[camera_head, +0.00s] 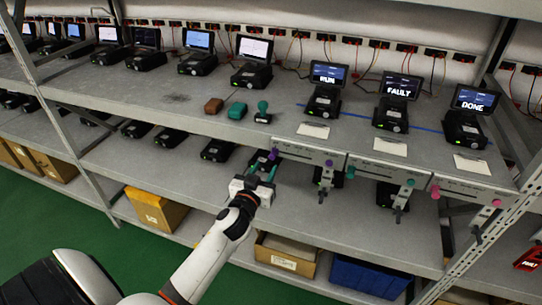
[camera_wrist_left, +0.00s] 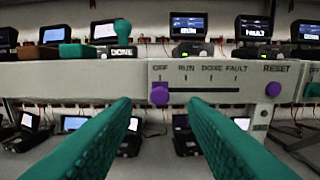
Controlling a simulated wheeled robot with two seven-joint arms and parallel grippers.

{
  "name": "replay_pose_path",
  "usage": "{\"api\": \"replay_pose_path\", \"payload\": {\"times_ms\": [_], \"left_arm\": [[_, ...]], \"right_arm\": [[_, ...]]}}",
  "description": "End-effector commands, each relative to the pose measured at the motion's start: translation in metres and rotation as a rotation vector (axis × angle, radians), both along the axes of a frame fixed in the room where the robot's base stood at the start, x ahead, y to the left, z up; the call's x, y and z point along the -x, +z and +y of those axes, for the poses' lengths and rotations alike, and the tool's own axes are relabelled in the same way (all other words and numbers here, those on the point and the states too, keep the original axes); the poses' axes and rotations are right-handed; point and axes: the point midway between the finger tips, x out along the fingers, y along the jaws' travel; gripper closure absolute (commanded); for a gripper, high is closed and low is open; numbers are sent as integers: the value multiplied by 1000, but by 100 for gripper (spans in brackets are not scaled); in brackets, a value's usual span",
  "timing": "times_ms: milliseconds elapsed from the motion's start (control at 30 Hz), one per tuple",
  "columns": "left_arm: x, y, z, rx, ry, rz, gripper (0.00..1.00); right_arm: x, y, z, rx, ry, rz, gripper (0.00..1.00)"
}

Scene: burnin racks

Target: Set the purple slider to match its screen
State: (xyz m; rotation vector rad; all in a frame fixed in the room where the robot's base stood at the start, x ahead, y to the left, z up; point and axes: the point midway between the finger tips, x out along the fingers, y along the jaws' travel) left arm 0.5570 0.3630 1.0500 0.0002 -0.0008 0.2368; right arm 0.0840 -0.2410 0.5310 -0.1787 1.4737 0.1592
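The purple slider (camera_head: 273,154) is at the left end of its slot on the front panel of the upper shelf. In the left wrist view the purple slider (camera_wrist_left: 158,95) is under the OFF mark, on a scale reading OFF, RUN, DONE, FAULT. The screen (camera_head: 328,75) above this panel reads RUN. My left gripper (camera_head: 262,174) is in front of the panel at its left end. Its teal fingers (camera_wrist_left: 160,112) are open and apart, with the slider seen between them. I cannot tell whether they touch it. My right gripper is not in view.
A purple RESET knob (camera_head: 329,163) is at the panel's right end. Teal (camera_head: 410,182) and pink (camera_head: 435,191) sliders sit on panels to the right, below screens reading FAULT (camera_head: 401,87) and DONE (camera_head: 475,100).

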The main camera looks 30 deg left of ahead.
Motion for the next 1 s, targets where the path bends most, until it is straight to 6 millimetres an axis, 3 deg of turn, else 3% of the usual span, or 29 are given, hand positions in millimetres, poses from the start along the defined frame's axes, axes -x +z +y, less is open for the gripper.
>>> {"api": "replay_pose_path", "payload": {"times_ms": [100,300,700,933,1000], "left_arm": [[-23,2,5,0,-1,-1,60],[-46,0,11,0,-1,0,60],[-53,-1,12,0,-1,1,60],[-53,-1,12,0,-1,1,96],[-53,-1,12,0,-1,1,100]], "right_arm": [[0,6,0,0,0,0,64],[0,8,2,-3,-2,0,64],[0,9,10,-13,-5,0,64],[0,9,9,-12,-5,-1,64],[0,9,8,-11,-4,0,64]]}}
